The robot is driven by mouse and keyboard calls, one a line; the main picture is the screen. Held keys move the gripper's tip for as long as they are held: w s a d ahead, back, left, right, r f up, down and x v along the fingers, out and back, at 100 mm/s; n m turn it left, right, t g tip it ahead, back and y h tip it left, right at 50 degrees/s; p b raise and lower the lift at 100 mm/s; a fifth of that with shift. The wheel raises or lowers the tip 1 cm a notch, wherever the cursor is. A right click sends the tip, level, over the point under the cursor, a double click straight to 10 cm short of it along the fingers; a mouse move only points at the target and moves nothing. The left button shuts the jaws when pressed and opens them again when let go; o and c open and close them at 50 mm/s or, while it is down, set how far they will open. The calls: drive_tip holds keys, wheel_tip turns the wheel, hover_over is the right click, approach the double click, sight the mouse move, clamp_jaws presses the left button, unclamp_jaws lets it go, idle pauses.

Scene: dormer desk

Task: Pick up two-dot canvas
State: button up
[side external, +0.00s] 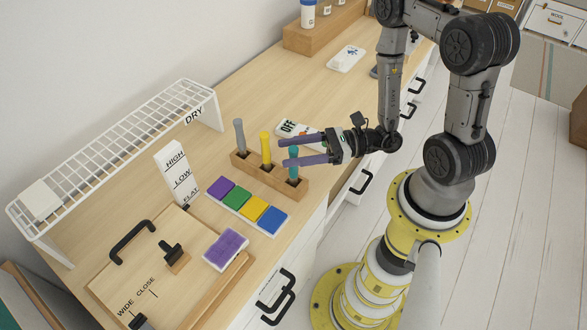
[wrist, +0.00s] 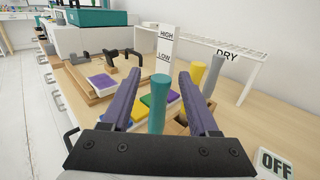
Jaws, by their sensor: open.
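I cannot pick out a canvas with two dots for certain. A plain white block (side external: 41,200) lies on the drying rack. A white piece with small dark marks (side external: 346,58) lies far back; its marks are too small to read. My gripper (side external: 283,151) is open, its two purple fingers near the teal peg (side external: 293,168). In the wrist view the teal peg (wrist: 158,105) shows between the fingers; contact cannot be told.
A wooden holder (side external: 240,162) carries grey, yellow and teal pegs. A colour tray (side external: 285,222) lies in front. The white wire rack (side external: 130,130) marked DRY, the HIGH/LOW/FLAT block (side external: 177,170) and the OFF sign (side external: 288,127) stand nearby.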

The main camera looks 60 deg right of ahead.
clamp_jaws()
idle(1.4)
